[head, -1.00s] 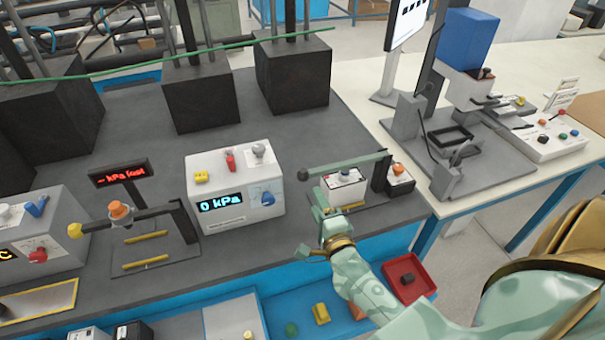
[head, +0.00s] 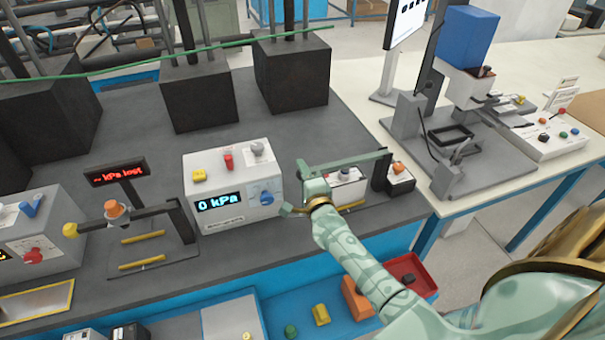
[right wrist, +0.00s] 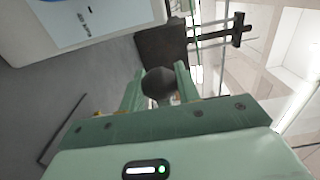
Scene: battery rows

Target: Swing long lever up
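The long lever (head: 355,162) is a grey-green bar running left from a dark upright post at the right side of the grey bench. It is close to level. My right gripper (head: 312,187) is at the lever's left end and hides most of it in the head view. In the right wrist view, a dark round knob (right wrist: 158,83) sits between the two fingers of my right gripper (right wrist: 160,88). The fingers stand apart on either side of it; I cannot tell whether they touch it. My left gripper is not in view.
The white gauge box (head: 230,190) reading "0 kPa" stands close left of my right gripper. A small box with an orange button (head: 399,178) is beside the lever's post. Further left is a shorter lever with a yellow knob (head: 70,230). A red tray (head: 420,275) lies below the bench front.

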